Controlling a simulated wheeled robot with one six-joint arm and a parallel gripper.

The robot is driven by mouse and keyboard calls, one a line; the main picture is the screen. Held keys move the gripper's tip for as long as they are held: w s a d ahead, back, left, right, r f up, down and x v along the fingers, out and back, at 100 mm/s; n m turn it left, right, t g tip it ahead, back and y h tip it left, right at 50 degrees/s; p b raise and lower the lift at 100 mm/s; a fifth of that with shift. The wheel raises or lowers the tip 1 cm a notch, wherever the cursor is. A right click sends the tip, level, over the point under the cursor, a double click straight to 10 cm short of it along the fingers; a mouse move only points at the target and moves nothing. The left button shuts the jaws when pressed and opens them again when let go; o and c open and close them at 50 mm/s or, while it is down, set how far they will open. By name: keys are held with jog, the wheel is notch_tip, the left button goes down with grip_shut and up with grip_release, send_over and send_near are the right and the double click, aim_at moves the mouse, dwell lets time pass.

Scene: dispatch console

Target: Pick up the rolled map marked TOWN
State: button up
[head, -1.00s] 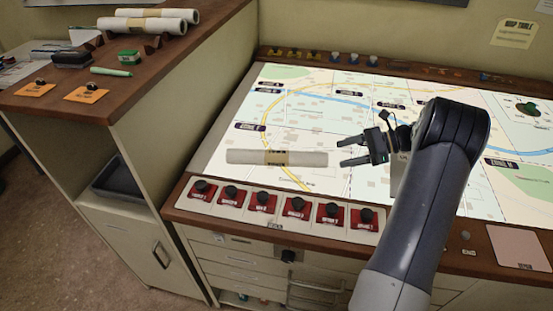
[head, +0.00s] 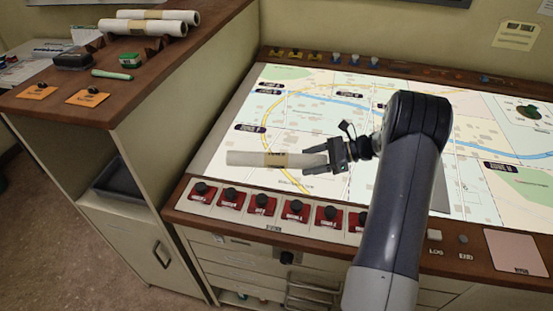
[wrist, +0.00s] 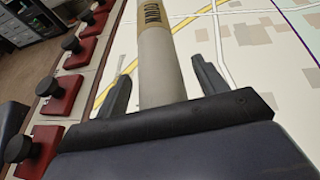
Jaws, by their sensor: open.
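A white rolled map (head: 245,158) with a tan band lies on the lit map table (head: 215,148), above the row of red switches. In the wrist view the band on the rolled map (wrist: 157,50) carries lettering that appears to read TOWN. My gripper (head: 315,157) is open at the right end of the roll. In the wrist view its two fingers (wrist: 163,82) stand on either side of the roll, with gaps between them and the paper. The roll's near end is hidden behind the gripper body.
Several red switches (head: 263,203) with black knobs line the table's front edge, close to the roll. Two more rolled maps (head: 150,22) lie on the wooden shelf (head: 130,88) at the upper left. The lit surface left of the roll is clear.

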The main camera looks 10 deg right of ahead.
jog(key=shift+c, duration=0.5)
jog(key=c, duration=1)
jog(key=shift+r, duration=0.1)
